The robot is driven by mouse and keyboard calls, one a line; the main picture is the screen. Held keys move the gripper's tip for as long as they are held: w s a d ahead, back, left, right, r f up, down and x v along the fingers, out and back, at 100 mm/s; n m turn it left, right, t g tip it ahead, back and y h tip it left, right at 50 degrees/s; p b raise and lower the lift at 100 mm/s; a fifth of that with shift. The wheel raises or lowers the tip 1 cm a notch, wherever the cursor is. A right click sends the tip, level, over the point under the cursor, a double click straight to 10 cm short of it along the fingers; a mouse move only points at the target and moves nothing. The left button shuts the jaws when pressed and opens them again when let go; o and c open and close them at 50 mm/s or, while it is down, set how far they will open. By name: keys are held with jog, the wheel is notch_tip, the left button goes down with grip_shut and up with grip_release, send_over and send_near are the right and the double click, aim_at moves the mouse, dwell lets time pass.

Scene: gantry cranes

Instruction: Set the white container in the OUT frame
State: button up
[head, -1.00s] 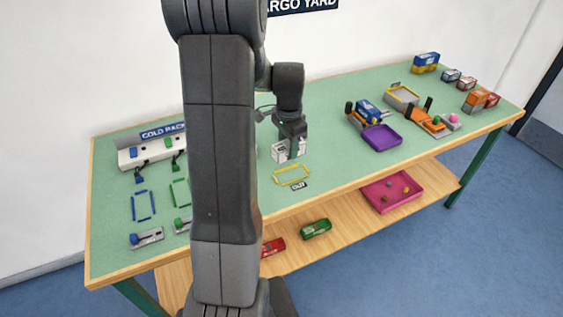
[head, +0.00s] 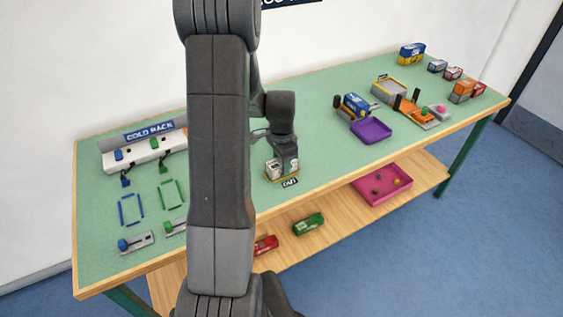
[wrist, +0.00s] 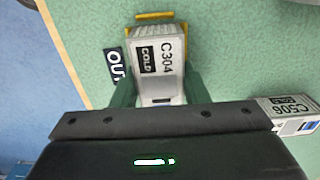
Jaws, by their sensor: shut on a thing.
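The white container (wrist: 158,65), marked C304 COLD, is between the green fingers of my gripper (wrist: 155,92), which is shut on it. In the head view the container (head: 273,169) shows at the lower left of my gripper (head: 283,170). It is over the yellow OUT frame (head: 284,181), whose bar (wrist: 160,15) shows past the container's far end in the wrist view. The black OUT label (wrist: 115,66) lies beside it. I cannot tell whether the container touches the table. Much of the frame is hidden by container and gripper.
Another white container (wrist: 290,112), marked C506, is close by my gripper's right side in the wrist view. A purple tray (head: 371,130) stands to the right. The cold rack (head: 140,150) and two empty frames, blue (head: 130,209) and green (head: 172,195), are left.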

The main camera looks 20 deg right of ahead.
jog(key=o, duration=0.9)
jog(key=shift+f, duration=0.15)
jog(key=o, duration=0.4)
notch_tip(320, 180, up, 12)
jog(key=shift+r, duration=0.25)
